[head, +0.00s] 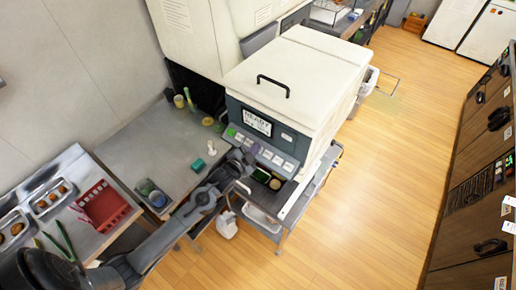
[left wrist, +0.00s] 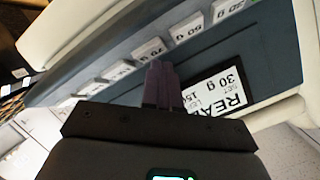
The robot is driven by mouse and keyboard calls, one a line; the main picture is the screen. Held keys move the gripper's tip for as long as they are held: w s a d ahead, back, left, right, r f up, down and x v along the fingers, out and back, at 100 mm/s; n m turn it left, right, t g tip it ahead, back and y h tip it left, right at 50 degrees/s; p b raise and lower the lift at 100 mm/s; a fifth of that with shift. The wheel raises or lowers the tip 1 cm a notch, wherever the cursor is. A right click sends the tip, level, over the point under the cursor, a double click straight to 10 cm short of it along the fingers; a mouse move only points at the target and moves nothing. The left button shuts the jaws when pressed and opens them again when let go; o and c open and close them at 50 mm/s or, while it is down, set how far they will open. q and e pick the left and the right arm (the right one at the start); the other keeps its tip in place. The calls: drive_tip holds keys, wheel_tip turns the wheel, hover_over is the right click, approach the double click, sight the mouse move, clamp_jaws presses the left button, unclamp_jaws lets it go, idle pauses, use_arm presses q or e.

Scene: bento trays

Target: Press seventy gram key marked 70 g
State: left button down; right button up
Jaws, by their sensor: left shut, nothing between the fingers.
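The keys are a row of white blocks on the dark sloping panel (head: 262,146) of the white machine. In the left wrist view, one key (left wrist: 149,49) appears to read 70 g, though its print is small. Keys that look like 50 g (left wrist: 187,29) and 20 g (left wrist: 228,8) are to its right. My left gripper (head: 254,150) is shut and empty, its purplish fingertips (left wrist: 161,68) close to the panel beside the 70 g key. I cannot tell whether they touch. My right gripper is not in view.
The machine's display (left wrist: 222,92) shows READY and 30 g. A red rack (head: 103,206) and metal trays (head: 52,197) are at left. A teal block (head: 197,165) lies on the grey counter (head: 150,145).

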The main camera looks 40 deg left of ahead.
use_arm(q)
drive_tip(key=shift+w+f, duration=0.2)
drive_tip(key=shift+f, duration=0.15)
idle(0.3)
drive_tip(key=shift+r, duration=0.15)
drive_tip(key=shift+s+r+p, duration=0.3)
drive_tip(key=shift+r+p, duration=0.15)
drive_tip(key=shift+p, duration=0.15)
drive_tip(key=shift+s+r, duration=0.1)
drive_tip(key=shift+r, duration=0.05)
drive_tip(key=shift+p, duration=0.3)
drive_tip(key=r+p, duration=0.1)
drive_tip(key=s+r+p, duration=0.1)
drive_tip(key=r+p, duration=0.1)
drive_tip(key=s+r+p, duration=0.1)
drive_tip(key=p, duration=0.1)
drive_tip(key=shift+s+r, duration=0.2)
drive_tip(key=shift+s, duration=0.05)
idle(0.7)
